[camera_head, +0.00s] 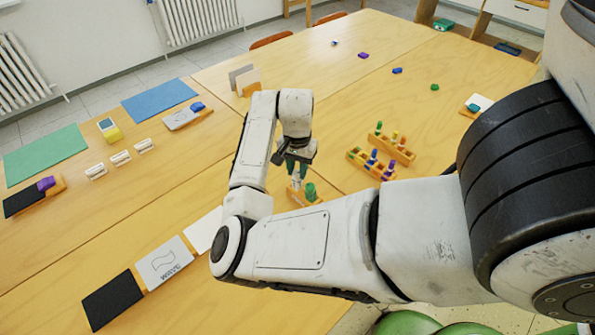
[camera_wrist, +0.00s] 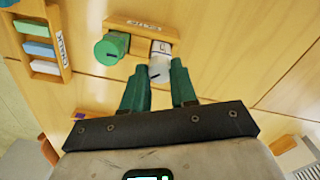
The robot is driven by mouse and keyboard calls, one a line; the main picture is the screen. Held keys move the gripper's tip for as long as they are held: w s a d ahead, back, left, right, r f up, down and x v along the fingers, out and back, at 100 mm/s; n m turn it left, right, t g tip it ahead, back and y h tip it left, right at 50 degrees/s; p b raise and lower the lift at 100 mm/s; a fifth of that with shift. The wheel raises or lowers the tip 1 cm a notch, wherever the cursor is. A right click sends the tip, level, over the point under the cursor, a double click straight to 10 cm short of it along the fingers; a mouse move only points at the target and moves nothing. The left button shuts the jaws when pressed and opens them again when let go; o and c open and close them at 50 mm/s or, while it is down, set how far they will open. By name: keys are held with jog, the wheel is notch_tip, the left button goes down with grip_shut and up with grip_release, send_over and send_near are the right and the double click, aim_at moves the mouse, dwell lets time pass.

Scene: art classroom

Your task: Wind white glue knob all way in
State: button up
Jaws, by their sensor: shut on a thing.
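The white glue knob (camera_wrist: 160,73) stands on a wooden block (camera_wrist: 122,29), with a pale cap or bottle part above it in the wrist view. My gripper (camera_wrist: 160,77) has its two green fingers on either side of the white knob and is shut on it. A green knob (camera_wrist: 112,48) stands beside it on the same block, to the left. In the head view my gripper (camera_head: 297,170) points down at the block (camera_head: 302,198), next to the green knob (camera_head: 310,190). My fingers and arm partly hide the white knob there. How far in it sits, I cannot tell.
A chalk rack (camera_wrist: 66,45) lies left in the wrist view. Two wooden racks with coloured pegs (camera_head: 380,155) stand right of my gripper in the head view. White cards (camera_head: 167,262) and a black card (camera_head: 112,300) lie at the front left.

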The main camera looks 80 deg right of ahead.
jog(key=shift+r+n+p, duration=0.1)
jog(key=shift+n+p, duration=2.8)
jog(key=shift+n, duration=0.1)
jog(key=shift+n+p, duration=1.9)
jog(key=shift+n, duration=0.9)
jog(key=o, duration=1.5)
